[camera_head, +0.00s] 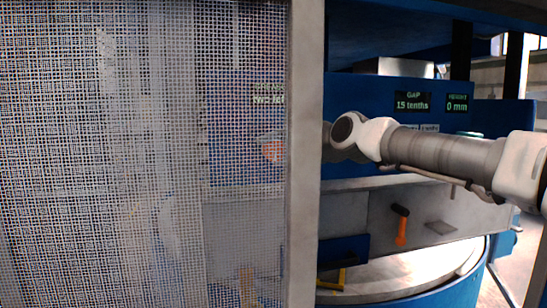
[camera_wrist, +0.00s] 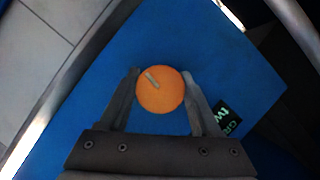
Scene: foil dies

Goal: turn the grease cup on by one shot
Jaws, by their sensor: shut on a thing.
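The grease cup is a round orange cap (camera_wrist: 160,95) with a short pale mark on its upper left, seen face-on in the wrist view against a blue panel (camera_wrist: 245,75). My gripper (camera_wrist: 161,76) is shut on it, one finger on each side. In the head view an orange-red patch (camera_head: 272,150) shows dimly through the mesh, likely the cup; my gripper is hidden there. A black display (camera_wrist: 227,120) with green letters beginning "GR" and "tw" lies right of the cup; its text (camera_head: 268,93) is blurred by the mesh in the head view.
A wire mesh guard (camera_head: 150,150) with a grey post (camera_head: 305,150) covers the left of the head view. My arm reaches behind the post from the right. Displays read "GAP 15 tenths" (camera_head: 413,101) and "HEIGHT 0 mm" (camera_head: 457,102). An orange-handled lever (camera_head: 401,230) sits below my arm.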

